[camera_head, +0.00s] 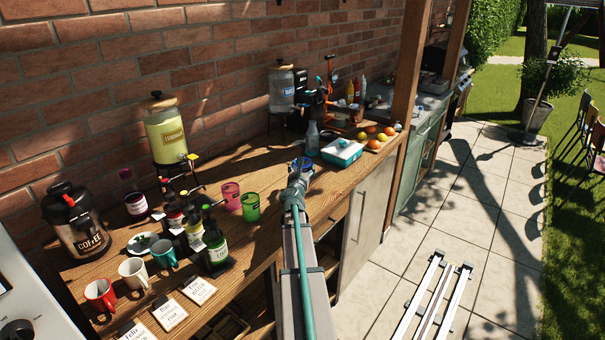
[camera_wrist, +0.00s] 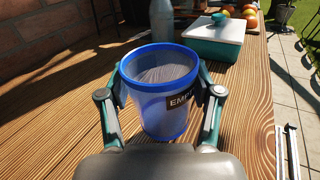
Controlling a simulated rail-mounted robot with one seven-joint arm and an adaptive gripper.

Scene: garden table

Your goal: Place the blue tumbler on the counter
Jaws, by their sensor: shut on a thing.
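The blue tumbler (camera_wrist: 160,112) is translucent blue with a dark label, partly readable as "EMP". It is upright between the two fingers of my gripper (camera_wrist: 163,78), which is shut on it from both sides. In the head view the tumbler (camera_head: 307,166) shows as a small blue patch beyond my gripper (camera_head: 299,173), mostly hidden by it. It is over the wooden counter (camera_head: 262,165), near its front edge. I cannot tell whether its base touches the wood.
A teal box with a white lid (camera_head: 342,151) and a glass bottle (camera_head: 312,138) stand beyond the tumbler. Green (camera_head: 250,207) and pink (camera_head: 231,195) tumblers stand to the left. Fruit (camera_head: 381,137) lies further right. Some bare wood surrounds the tumbler.

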